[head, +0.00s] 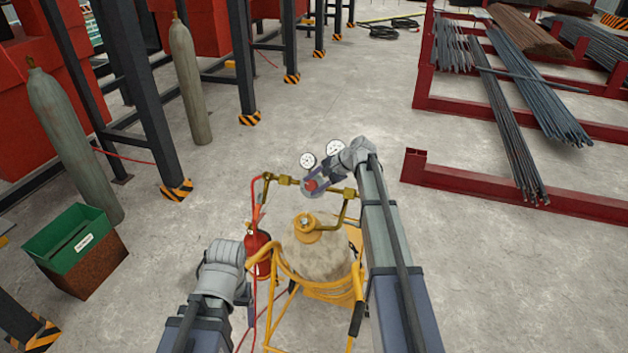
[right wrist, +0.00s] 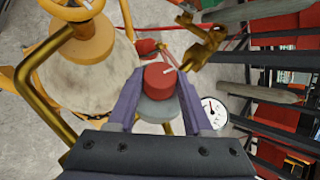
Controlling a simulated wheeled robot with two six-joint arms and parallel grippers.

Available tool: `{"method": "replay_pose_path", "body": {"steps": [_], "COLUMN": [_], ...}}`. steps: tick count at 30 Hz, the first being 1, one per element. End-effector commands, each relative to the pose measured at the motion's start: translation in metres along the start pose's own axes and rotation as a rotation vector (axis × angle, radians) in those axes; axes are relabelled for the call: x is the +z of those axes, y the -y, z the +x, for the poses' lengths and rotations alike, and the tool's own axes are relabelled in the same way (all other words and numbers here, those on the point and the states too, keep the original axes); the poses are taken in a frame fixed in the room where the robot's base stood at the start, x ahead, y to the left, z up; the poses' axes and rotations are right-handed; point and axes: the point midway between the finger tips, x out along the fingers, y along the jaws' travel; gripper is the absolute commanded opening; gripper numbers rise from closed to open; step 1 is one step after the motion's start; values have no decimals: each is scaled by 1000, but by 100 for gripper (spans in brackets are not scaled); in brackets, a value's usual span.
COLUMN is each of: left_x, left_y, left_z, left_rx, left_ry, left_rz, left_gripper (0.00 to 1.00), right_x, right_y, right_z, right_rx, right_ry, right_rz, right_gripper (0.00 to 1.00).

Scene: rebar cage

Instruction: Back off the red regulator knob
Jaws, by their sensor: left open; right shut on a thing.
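The red regulator knob (head: 311,185) sits on the brass regulator above the gas cylinder (head: 318,255). My right gripper (head: 314,184) reaches it from the right and is shut on it. In the right wrist view, the knob (right wrist: 160,75) is between the two fingers of the gripper (right wrist: 162,88), with a grey round part below it. The knob has a pale mark on its top. My left gripper (head: 246,312) is low at the left, apart from the regulator; its fingers are mostly hidden by its own wrist, but it is open.
Two white gauges (head: 308,160) stand by the knob. A red extinguisher (head: 260,252), a red hose (head: 254,215) and the yellow cart frame (head: 340,293) are close to the cylinder. A green-topped bin (head: 72,240) stands left. The floor behind the regulator is clear.

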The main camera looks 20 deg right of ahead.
Motion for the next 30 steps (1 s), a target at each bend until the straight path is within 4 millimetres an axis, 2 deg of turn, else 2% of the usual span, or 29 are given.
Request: {"method": "replay_pose_path", "body": {"steps": [19, 20, 27, 30], "left_x": [0, 0, 0, 0], "left_y": [0, 0, 0, 0], "left_z": [-5, -5, -6, -6], "left_rx": [0, 0, 0, 0], "left_ry": [0, 0, 0, 0], "left_rz": [-4, -4, -4, -4], "left_gripper": [80, 80, 80, 80], "right_x": [2, 2, 1, 1], "right_y": [-2, -2, -1, 0], "right_z": [0, 0, 0, 0], "right_rx": [50, 50, 46, 45], "right_ry": [1, 1, 0, 0], "right_rz": [-25, -25, -25, -24], "right_gripper": [0, 52, 79, 80]}}
